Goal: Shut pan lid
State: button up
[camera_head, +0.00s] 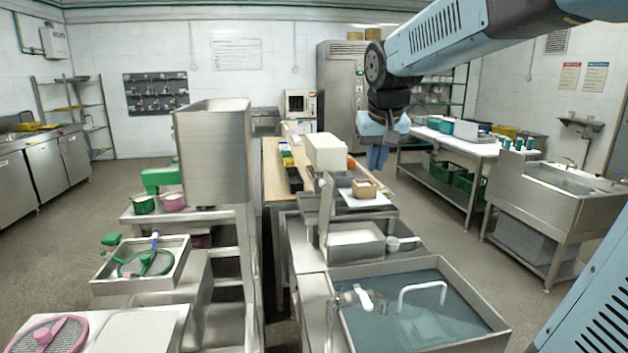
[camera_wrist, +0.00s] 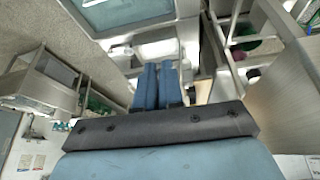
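My gripper (camera_head: 377,158) hangs from the raised arm, pointing down, right of the white machine head in the head view. In the wrist view its two blue fingers (camera_wrist: 158,84) lie side by side, with nothing seen between them; it looks shut and empty. A green pot (camera_head: 144,204) and a pink pot (camera_head: 173,201) stand on the left bench. My gripper touches none of these.
The steel basin (camera_head: 500,328) with a tap is in front. A tall steel box (camera_head: 213,150) rises at centre left. A tray with a green sieve (camera_head: 146,263) lies left. A white table (camera_head: 475,147) and steel sink (camera_head: 560,195) stand right, with clear floor before them.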

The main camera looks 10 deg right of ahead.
jog(key=w+a, duration=0.1)
jog(key=w, duration=0.5)
jog(key=w+f+h, duration=0.1)
jog(key=w, duration=0.6)
jog(key=w+a+f+h, duration=0.1)
jog(key=w, duration=0.5)
jog(key=shift+w+a+g, duration=0.3)
jog(key=shift+g, duration=0.1)
grip_shut()
jog(key=w+a+f+h, duration=0.1)
jog(key=w+a+f, duration=0.3)
jog(key=w, duration=0.4)
jog(key=w+a+f+h, duration=0.2)
jog(key=w+a+f, duration=0.2)
jog(key=w, duration=0.5)
jog(key=x, duration=0.9)
jog(key=shift+w+f+t, duration=0.3)
jog(key=shift+w+f, duration=0.05)
jog(key=shift+y, duration=0.3)
